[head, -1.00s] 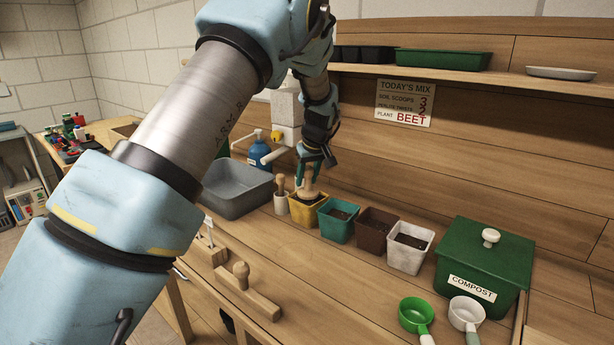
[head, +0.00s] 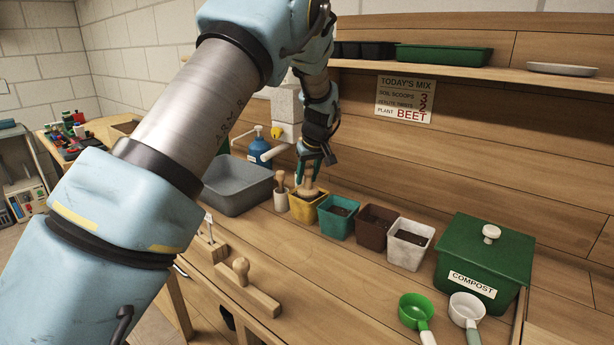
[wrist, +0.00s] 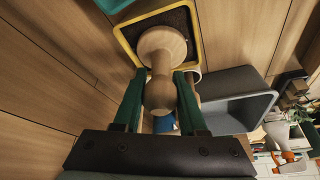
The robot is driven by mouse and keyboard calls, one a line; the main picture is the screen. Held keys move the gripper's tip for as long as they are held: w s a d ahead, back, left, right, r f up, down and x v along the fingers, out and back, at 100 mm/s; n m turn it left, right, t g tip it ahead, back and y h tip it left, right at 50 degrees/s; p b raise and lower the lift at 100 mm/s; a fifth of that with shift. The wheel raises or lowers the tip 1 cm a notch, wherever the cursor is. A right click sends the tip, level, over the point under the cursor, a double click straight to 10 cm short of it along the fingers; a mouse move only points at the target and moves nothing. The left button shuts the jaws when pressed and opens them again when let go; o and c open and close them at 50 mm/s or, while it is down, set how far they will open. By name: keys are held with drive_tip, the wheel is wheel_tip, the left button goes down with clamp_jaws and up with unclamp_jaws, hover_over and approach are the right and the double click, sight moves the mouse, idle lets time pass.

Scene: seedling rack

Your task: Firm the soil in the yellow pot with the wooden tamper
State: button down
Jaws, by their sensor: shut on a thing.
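The yellow pot (head: 304,212) stands at the left end of a row of pots on the bench. It holds dark soil, and its rim also shows in the wrist view (wrist: 127,50). My gripper (head: 309,172) is above the pot, shut on the wooden tamper (head: 309,191). In the wrist view the fingers close on the tamper's rounded handle (wrist: 159,93). Its round wooden foot points into the pot opening and hides part of the soil. I cannot tell whether the foot touches the soil.
A small pale pot (head: 281,202) with a wooden tool stands close left of the yellow pot, near a grey basin (head: 238,195). Teal (head: 336,224), brown (head: 374,233) and white (head: 407,252) pots stand to the right, then a green compost bin (head: 480,262).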

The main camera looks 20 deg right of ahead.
drive_tip(key=shift+f+b, duration=0.45)
drive_tip(key=shift+f, duration=0.3)
idle(1.3)
drive_tip(key=shift+r+p, duration=2.65)
drive_tip(key=shift+r, duration=2.1)
